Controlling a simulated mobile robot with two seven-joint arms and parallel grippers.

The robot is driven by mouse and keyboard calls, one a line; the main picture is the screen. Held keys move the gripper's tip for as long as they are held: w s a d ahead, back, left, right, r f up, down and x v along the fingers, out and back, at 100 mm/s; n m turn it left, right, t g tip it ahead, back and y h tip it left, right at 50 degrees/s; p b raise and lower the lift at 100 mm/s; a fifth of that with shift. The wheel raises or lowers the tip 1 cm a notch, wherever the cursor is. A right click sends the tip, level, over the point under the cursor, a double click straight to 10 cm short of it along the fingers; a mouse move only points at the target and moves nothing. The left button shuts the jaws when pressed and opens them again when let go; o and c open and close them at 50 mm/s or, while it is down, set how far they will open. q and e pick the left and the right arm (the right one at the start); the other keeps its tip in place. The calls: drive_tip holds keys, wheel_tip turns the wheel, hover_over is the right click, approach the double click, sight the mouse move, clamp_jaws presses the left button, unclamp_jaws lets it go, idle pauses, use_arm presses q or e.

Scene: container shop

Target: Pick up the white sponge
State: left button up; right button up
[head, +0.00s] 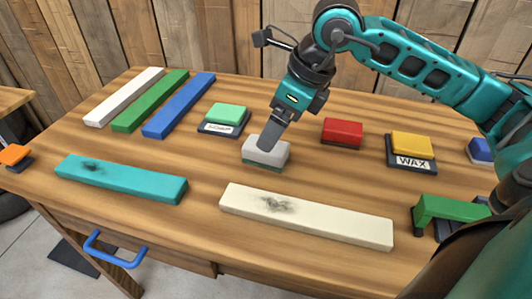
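The white sponge (279,153) is a small pale grey-white block with a darker underside, resting on the middle of the wooden table. My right gripper (266,143) points down at it from above. One dark finger shows, overlapping the sponge's top and near side. The other finger is hidden, so I cannot tell how wide the gripper is or whether it grips the sponge. My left gripper is not in view.
A green block on a labelled pad (225,115) is left of the sponge; a red block (342,132) and a yellow block on a WAX pad (410,150) are right. A cream board (310,216) and teal board (120,180) lie in front. White, green and blue bars lie back left.

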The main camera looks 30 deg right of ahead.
drive_tip(key=b+x, duration=0.1)
drive_tip(key=x, duration=0.6)
drive_tip(key=shift+w+d+f, duration=0.15)
drive_tip(key=shift+f, duration=0.05)
drive_tip(key=shift+c, duration=0.3)
drive_tip(key=c, duration=1.1)
